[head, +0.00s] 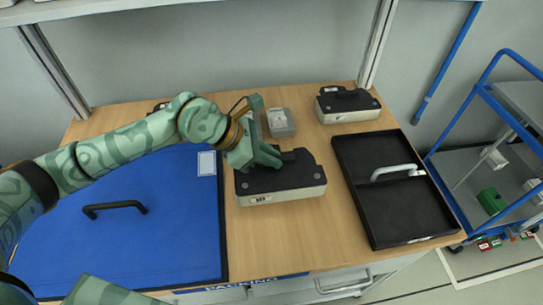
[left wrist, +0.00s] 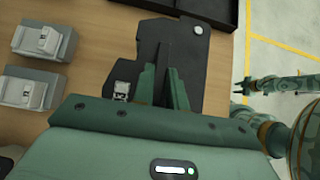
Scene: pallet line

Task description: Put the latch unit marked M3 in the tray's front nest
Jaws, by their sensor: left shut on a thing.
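A black-topped grey latch unit (head: 285,195) stands on the wooden table between the blue case and the tray. The mark on its front is too small to read surely. My left gripper (head: 262,160) is shut on the raised black part of its top. The left wrist view shows the fingers (left wrist: 163,88) over the black top (left wrist: 205,70), with a small metal latch beside them. The unit looks level and seems to rest on the table. The black tray (head: 408,238) lies at the right; its front and back nests look empty.
A similar unit (head: 347,112) stands behind the tray's left side. A small grey block (head: 280,122) is behind the held unit; two such blocks show in the left wrist view (left wrist: 45,38). The blue case (head: 150,235) fills the table's left. A blue trolley (head: 480,150) stands at the right.

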